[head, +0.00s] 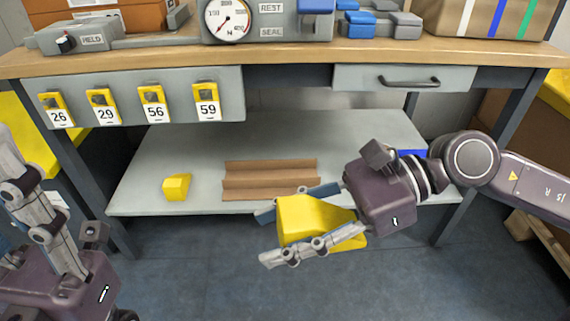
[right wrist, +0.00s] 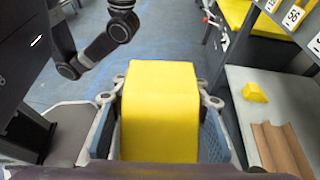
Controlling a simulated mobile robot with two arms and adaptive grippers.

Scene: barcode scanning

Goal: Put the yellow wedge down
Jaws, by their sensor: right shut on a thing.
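My right gripper (head: 303,222) is shut on a large yellow wedge (head: 312,219), in front of the workbench's lower shelf. In the right wrist view the wedge (right wrist: 160,110) fills the space between the two fingers. A second, smaller-looking yellow piece (head: 176,187) lies on the lower shelf at the left; it also shows in the right wrist view (right wrist: 254,92). My left gripper (head: 50,215) is at the lower left, apart from everything; its fingers are partly seen and I cannot tell whether they are open.
The grey lower shelf (head: 200,150) has free room behind and around a brown ridged holder (head: 270,183). Above it is the wooden bench top (head: 290,58) with a drawer (head: 400,79) and several yellow numbered tags (head: 207,101) below its edge. A table leg (head: 455,220) stands right.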

